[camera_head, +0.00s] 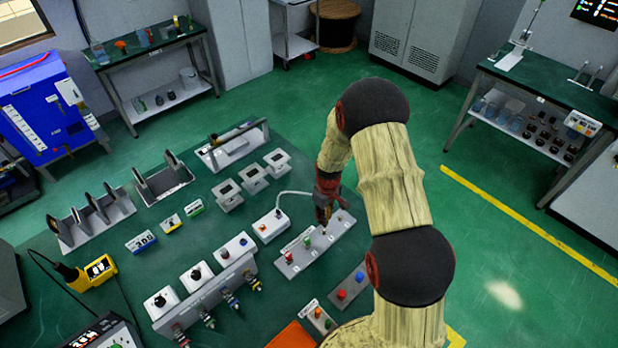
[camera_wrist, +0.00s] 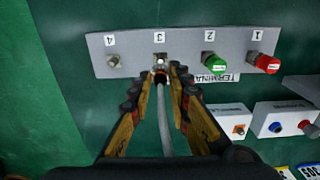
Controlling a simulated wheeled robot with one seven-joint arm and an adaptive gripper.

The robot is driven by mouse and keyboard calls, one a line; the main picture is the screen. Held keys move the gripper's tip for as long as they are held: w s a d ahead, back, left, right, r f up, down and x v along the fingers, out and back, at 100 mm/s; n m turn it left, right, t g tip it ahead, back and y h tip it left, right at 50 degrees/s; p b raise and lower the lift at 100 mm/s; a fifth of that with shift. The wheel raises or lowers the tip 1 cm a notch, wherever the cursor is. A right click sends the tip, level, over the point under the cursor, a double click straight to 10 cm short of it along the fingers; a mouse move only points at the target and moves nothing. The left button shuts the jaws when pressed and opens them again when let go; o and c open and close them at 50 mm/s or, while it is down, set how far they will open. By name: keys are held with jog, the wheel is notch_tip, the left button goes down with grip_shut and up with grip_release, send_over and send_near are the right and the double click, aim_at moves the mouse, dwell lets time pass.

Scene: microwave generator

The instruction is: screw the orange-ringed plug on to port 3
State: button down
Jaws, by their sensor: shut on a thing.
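The grey terminal plate (camera_wrist: 135,62) carries ports numbered 1 to 4; it also shows in the head view (camera_head: 292,268). My gripper (camera_wrist: 160,72) is shut on the dark plug (camera_wrist: 160,79), whose orange ring (camera_wrist: 159,67) shows between the fingertips. The plug is lined up over port 3 (camera_wrist: 160,61), and its front end meets or nearly meets the port; I cannot tell whether the threads are engaged. A grey cable (camera_wrist: 162,120) runs back from the plug between the fingers. In the head view my gripper (camera_head: 324,212) points down above the plate.
A red knob (camera_wrist: 265,63) is at port 1 and a green knob (camera_wrist: 213,65) at port 2. Port 4 (camera_wrist: 114,61) is bare metal. White boxes (camera_wrist: 284,118) stand nearby. A white module (camera_head: 270,226) has the cable rising from it.

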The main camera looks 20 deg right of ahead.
jog(key=shift+f+b, duration=1.5)
jog(key=shift+f, duration=1)
